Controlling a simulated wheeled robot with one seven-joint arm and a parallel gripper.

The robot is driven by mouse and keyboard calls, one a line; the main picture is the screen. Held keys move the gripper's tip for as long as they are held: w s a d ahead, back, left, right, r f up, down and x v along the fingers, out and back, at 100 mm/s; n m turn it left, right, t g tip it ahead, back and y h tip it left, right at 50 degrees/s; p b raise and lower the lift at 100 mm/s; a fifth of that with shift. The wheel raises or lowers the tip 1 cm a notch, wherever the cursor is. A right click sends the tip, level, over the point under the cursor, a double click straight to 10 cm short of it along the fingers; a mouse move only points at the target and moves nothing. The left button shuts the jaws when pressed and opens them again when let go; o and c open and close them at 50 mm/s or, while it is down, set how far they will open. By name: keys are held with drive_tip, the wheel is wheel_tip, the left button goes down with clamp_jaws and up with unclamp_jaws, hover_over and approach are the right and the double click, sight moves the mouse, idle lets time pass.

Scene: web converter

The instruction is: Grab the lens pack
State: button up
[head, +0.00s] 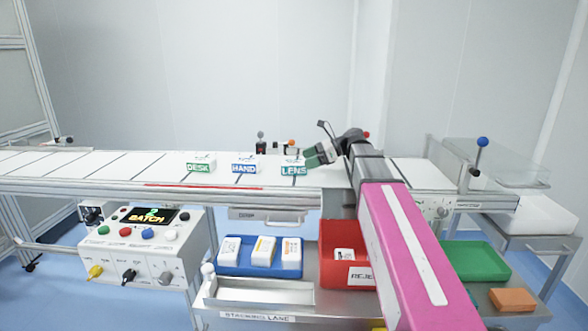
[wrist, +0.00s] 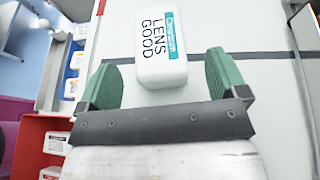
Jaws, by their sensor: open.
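In the wrist view the lens pack (wrist: 160,47) reads LENS GOOD and lies in front of and partly between the fingers. My gripper (head: 312,156) is at the right side of the pack in the head view. In the wrist view my gripper (wrist: 161,78) has its two green fingers apart, one on each side of the pack's near end. Gaps show between fingers and pack. Nothing is held.
HAND (head: 244,167) and DESK (head: 201,164) packs stand left on the belt. Below are a blue tray (head: 228,268) with white packs, a red bin (head: 336,228), a green tray (head: 470,262) and a control box (head: 118,245). Small knobbed posts stand behind the belt.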

sight(297, 162)
drive_tip(key=x, duration=0.5)
drive_tip(key=shift+d+f, duration=0.1)
drive_tip(key=c, duration=1.1)
